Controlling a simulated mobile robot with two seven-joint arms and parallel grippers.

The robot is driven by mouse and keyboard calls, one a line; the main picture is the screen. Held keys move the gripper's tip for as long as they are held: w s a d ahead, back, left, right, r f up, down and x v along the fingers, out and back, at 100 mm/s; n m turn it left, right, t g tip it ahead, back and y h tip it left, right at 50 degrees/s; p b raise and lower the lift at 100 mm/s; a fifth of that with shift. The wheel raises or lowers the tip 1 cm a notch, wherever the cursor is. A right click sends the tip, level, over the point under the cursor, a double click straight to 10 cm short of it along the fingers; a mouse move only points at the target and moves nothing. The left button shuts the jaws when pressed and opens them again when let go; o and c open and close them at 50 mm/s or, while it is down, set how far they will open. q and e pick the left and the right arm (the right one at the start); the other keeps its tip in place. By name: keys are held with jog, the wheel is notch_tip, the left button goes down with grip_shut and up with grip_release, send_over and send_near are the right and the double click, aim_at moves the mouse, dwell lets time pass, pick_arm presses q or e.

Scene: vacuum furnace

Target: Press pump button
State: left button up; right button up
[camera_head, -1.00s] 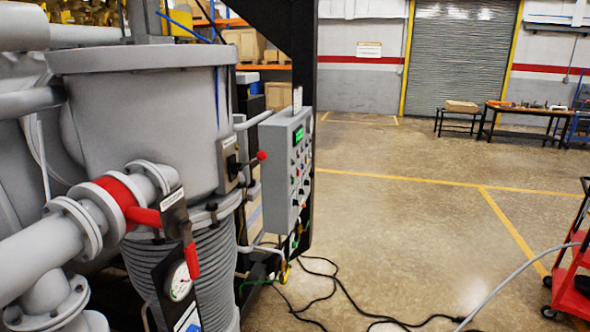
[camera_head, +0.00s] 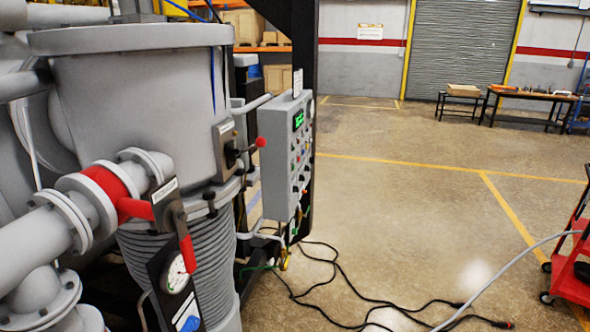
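The grey control box (camera_head: 287,155) stands upright right of the furnace vessel, with its panel face (camera_head: 300,160) turned to the right and seen at a steep angle. The panel has a green lit display (camera_head: 298,120) near its top and several small knobs and buttons below it. I cannot tell which of them is the pump button at this size. Neither of my grippers is in view.
The grey furnace vessel (camera_head: 140,110) fills the left, with a red-banded pipe (camera_head: 110,190), a red-handled valve (camera_head: 188,252) and a gauge (camera_head: 176,274). Black cables (camera_head: 350,285) lie on the floor. A red cart (camera_head: 572,268) is at right. The middle floor is open.

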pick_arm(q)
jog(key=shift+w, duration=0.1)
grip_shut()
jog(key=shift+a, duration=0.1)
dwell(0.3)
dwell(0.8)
